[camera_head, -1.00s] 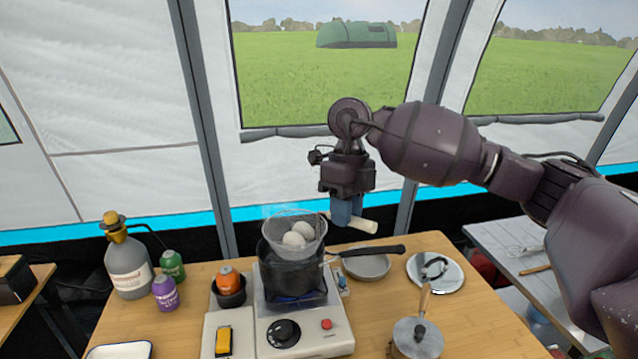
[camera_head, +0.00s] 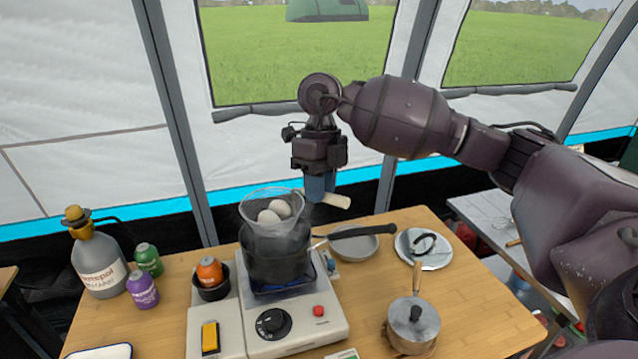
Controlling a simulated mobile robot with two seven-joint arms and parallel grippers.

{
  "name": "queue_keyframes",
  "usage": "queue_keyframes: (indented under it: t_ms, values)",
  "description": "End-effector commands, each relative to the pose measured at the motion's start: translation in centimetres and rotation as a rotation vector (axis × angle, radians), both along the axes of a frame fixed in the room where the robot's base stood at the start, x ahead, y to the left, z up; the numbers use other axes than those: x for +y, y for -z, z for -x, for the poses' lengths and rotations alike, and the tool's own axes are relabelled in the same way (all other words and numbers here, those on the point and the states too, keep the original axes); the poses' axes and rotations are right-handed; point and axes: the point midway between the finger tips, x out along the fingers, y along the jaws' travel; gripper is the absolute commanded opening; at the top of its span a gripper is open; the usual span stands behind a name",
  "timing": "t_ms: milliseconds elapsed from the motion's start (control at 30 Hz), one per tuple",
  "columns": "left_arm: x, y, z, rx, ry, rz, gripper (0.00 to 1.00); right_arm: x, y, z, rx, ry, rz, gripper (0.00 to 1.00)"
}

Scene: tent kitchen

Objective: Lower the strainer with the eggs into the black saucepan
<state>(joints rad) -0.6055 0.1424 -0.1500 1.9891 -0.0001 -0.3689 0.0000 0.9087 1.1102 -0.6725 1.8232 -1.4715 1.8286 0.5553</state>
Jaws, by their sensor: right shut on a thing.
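The strainer (camera_head: 258,222) is a mesh basket holding white eggs (camera_head: 273,211). It is at the mouth of the black saucepan (camera_head: 276,264), its rim and the eggs showing above the pan's rim. Whether its bottom is inside the pan or just above it is hard to tell. The saucepan stands on the stove (camera_head: 299,333), its dark handle (camera_head: 362,231) pointing right. My right gripper (camera_head: 319,192) points down behind and right of the strainer, shut on its pale handle (camera_head: 337,200). My left gripper is out of view.
A bowl (camera_head: 355,247) and a lid (camera_head: 424,249) lie right of the saucepan; a lidded metal pot (camera_head: 413,326) stands at the front right. An orange can (camera_head: 209,271), a purple can (camera_head: 142,290), a green can (camera_head: 148,260) and a large bottle (camera_head: 99,262) stand left.

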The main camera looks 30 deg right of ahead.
Motion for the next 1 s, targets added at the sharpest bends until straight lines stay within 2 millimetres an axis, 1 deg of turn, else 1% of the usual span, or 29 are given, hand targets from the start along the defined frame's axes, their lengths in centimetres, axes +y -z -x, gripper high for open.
queue_keyframes:
  t_ms: [400,1000]
  values:
    - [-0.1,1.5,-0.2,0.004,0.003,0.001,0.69,0.0,2.4,0.0,-0.001,-0.001,-0.001,0.00]
    - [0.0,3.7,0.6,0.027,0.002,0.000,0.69,0.0,5.7,0.0,-0.001,-0.001,0.000,0.00]
